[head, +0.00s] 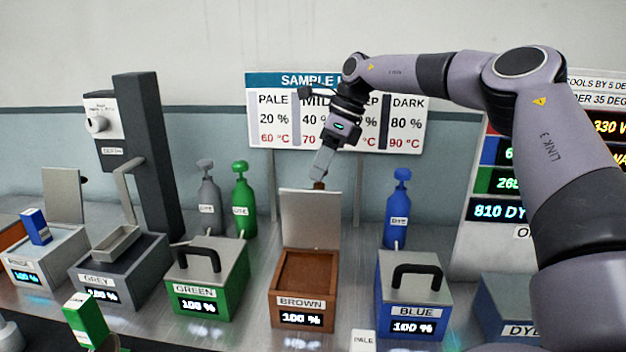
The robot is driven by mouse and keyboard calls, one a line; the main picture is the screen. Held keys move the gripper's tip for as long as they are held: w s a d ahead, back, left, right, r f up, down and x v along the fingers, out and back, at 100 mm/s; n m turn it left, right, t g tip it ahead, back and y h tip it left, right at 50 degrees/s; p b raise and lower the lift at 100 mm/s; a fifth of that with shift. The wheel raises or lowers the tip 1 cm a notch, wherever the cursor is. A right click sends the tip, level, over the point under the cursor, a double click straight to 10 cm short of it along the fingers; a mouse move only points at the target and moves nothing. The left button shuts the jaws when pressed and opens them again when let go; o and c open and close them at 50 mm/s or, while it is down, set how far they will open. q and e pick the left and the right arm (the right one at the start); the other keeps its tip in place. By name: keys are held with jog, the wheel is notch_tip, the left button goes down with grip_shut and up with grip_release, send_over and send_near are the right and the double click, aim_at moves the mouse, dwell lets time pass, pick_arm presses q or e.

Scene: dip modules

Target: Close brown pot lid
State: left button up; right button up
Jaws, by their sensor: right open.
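The brown pot (302,310) is a box with a BROWN label and a 100 % display, at the middle front of the counter. Its lid (311,218) stands upright at the back edge, so the brown inside shows open. My right gripper (320,182) points down at the top edge of the lid, and its fingertips are partly hidden there. It is open. I cannot tell whether it touches the lid. My left gripper is not in view.
The green pot (208,303) and blue pot (413,327) flank the brown pot, with handled lids on. Green bottle (243,205) and blue bottle (397,212) stand behind. A grey pot (110,287) and dark column (150,160) are left. A sign (275,120) is behind my gripper.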

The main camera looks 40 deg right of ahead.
aim_at(312, 213)
jog(key=shift+x, duration=2.1)
grip_shut()
jog(key=shift+d, duration=0.1)
